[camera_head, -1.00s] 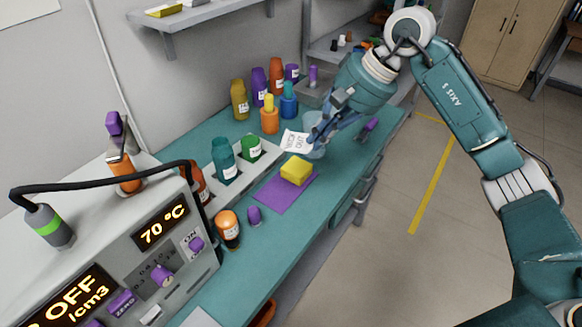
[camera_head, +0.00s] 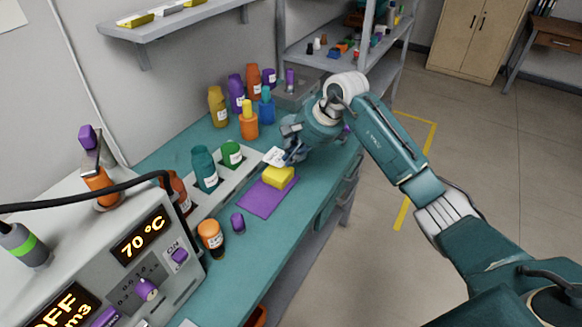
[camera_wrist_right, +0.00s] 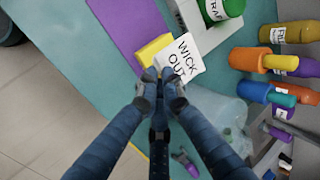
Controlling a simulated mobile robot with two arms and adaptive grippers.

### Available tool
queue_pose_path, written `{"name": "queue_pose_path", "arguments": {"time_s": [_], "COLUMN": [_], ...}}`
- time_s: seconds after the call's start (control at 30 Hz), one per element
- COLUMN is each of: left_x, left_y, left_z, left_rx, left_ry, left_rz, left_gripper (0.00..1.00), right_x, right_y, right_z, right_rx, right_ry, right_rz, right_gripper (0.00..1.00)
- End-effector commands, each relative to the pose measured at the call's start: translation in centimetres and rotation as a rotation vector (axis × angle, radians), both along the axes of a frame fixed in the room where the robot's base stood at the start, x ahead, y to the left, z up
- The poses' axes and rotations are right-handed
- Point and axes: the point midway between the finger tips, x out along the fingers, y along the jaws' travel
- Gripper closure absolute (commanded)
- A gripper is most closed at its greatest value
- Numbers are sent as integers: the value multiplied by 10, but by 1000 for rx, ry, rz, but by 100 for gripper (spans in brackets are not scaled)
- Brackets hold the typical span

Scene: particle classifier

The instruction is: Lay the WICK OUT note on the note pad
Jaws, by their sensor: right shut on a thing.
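The white WICK OUT note (camera_head: 274,156) is in the fingertips of my right gripper (camera_head: 287,158). In the right wrist view, the lettering on the note (camera_wrist_right: 184,58) is readable and the fingertips (camera_wrist_right: 161,80) are closed at its near edge. A yellow block (camera_head: 278,177), which looks like the note pad, lies on a purple mat (camera_head: 256,203). In the right wrist view the note partly covers the yellow block (camera_wrist_right: 149,49). I cannot tell whether they touch. My left gripper is out of view.
A grey rack with a teal bottle (camera_head: 204,168) and a green bottle (camera_head: 231,154) stands left of the block. Several coloured bottles stand behind. A clear container (camera_wrist_right: 220,108) is close beside my right gripper.

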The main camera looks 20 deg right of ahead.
Motion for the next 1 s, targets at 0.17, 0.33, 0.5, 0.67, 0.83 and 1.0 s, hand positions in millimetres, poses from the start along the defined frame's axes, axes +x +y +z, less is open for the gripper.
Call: {"name": "queue_pose_path", "arguments": {"time_s": [0.17,0.33,0.5,0.67,0.83,1.0], "left_x": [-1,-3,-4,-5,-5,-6], "left_y": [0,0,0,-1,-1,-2], "left_z": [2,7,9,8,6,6], "left_rx": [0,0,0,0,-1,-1], "left_ry": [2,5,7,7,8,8], "left_rz": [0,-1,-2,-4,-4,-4], "left_gripper": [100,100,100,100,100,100], "right_x": [0,-1,0,0,0,0], "right_y": [1,1,0,0,0,0], "right_z": [-11,-35,-50,-49,-51,-51], "right_rx": [2,4,0,0,0,0], "right_ry": [1,4,-1,-1,-1,-1], "right_rz": [0,0,1,1,1,1], "right_gripper": [100,100,100,100,87,76]}}
